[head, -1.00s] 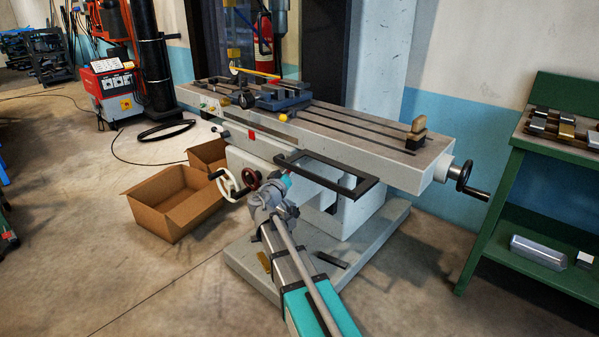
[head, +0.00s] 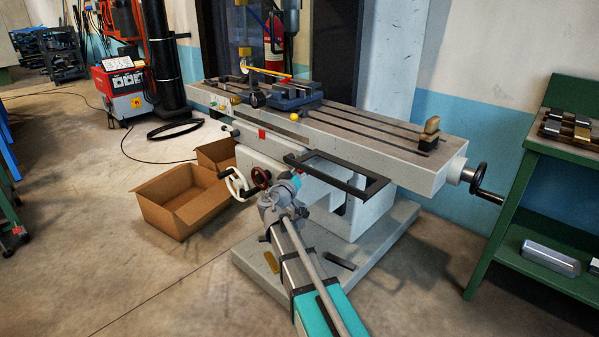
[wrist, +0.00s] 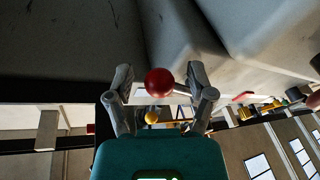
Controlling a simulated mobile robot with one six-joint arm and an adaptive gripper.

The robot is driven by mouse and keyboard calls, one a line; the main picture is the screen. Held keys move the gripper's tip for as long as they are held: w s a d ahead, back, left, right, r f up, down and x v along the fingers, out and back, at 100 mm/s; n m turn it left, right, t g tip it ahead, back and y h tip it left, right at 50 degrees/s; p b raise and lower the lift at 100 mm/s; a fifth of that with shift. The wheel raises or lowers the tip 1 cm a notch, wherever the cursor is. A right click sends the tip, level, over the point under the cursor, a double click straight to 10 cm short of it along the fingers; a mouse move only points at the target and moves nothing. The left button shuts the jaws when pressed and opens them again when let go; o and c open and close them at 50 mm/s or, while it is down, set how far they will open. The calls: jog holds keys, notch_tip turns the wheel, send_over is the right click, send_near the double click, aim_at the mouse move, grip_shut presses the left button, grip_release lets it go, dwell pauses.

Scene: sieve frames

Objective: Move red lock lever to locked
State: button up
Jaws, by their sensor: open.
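A round red knob (wrist: 159,82), which looks like the end of the red lock lever, is in the middle of the wrist view. My gripper (wrist: 160,72) is open, with one finger on each side of the knob and a visible gap at both sides. The lever's shaft is mostly hidden, so I cannot tell its position. In the head view my gripper (head: 297,178) is at the front of the grey milling machine (head: 386,207), below its table. The knob does not show clearly there.
A black rectangular frame (head: 374,194) juts out just above and right of my gripper. Cardboard boxes (head: 168,218) stand on the floor at left, a green bench (head: 500,220) at right.

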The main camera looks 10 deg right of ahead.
jog(key=c, duration=0.4)
jog(key=shift+s+d+f+g, duration=0.3)
jog(key=shift+s+d+g, duration=0.1)
jog(key=c, duration=0.4)
jog(key=s+d+f+g, duration=0.1)
jog(key=s+f, duration=0.1)
jog(key=s+d+f+m+g, duration=0.1)
jog(key=s+f+g, duration=0.1)
jog(key=s+d+f+g, duration=0.1)
jog(key=s+d+f, duration=0.1)
jog(key=shift+s+f+m+g+y, duration=0.1)
jog(key=shift+s+m+g+y, duration=0.2)
jog(key=shift+m+g+y, duration=0.1)
grip_shut()
jog(key=s+f+g+y, duration=0.3)
jog(key=s+f+g, duration=0.1)
jog(key=s+f, duration=0.35)
jog(key=s+a+f+n+g+y, duration=0.2)
jog(key=s+a+f+y, duration=0.1)
jog(key=s, duration=0.4)
jog(key=s+a+f+n+g+y, duration=0.2)
jog(key=s+a+f+g+y, duration=0.1)
jog(key=s+a+y, duration=0.3)
jog(key=shift+s+f+n, duration=0.25)
jog(key=shift+s+n, duration=0.05)
jog(key=shift+s, duration=0.35)
